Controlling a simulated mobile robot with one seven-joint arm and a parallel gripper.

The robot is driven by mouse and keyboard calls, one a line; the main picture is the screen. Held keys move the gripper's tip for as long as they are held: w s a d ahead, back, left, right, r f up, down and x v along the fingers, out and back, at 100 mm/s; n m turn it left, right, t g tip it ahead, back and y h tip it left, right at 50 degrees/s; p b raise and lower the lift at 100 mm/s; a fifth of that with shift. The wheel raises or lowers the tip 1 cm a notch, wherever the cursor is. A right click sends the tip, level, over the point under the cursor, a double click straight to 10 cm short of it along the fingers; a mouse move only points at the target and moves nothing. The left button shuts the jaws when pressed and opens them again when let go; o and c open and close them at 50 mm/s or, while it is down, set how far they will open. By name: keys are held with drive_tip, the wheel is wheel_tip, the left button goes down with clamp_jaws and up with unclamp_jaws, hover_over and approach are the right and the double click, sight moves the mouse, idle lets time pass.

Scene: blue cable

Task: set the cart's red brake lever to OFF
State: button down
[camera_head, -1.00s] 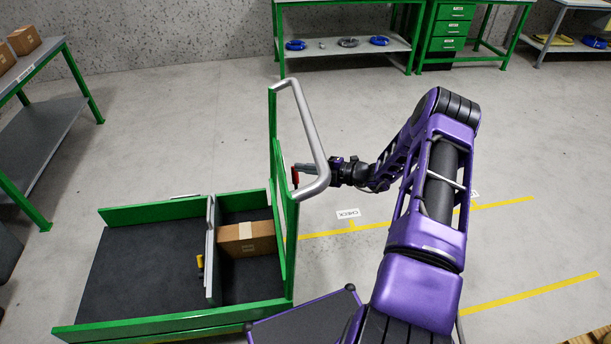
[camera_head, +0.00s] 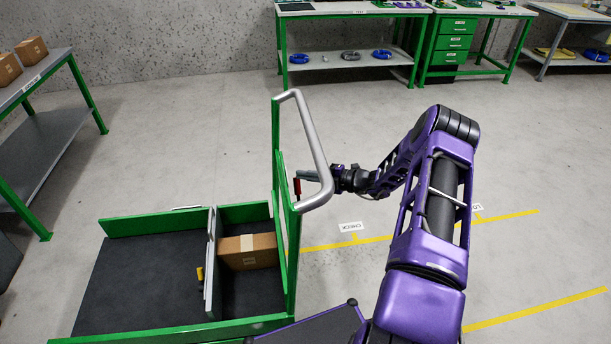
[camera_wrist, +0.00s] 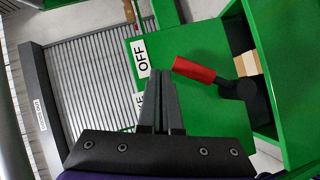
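The cart (camera_head: 155,222) has green side walls, a dark deck and a bent silver push handle (camera_head: 311,140). Its red brake lever (camera_head: 297,187) is small beside the handle. In the wrist view the red lever grip (camera_wrist: 195,70) points left from a black pivot (camera_wrist: 246,93), its end toward the white OFF label (camera_wrist: 142,57). A second label (camera_wrist: 138,102) below is mostly hidden behind the fingers. My gripper (camera_wrist: 160,78) has its fingers together with nothing between them. The fingertips are just left of and below the lever's end; whether they touch it is unclear.
A cardboard box (camera_head: 248,252) sits in the cart's right compartment, behind a grey divider. A grey-topped green table (camera_head: 45,150) with boxes stands at left. Workbenches line the back wall. Open floor with yellow lines lies right of the cart.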

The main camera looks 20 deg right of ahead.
drive_tip(key=shift+w, duration=0.2)
drive_tip(key=s+d+r+p, duration=0.3)
drive_tip(key=s+d+r, duration=0.4)
drive_tip(key=s, duration=0.1)
drive_tip(key=shift+s+d+p, duration=0.25)
drive_tip(key=shift+d+p, duration=0.05)
drive_tip(key=shift+p, duration=0.1)
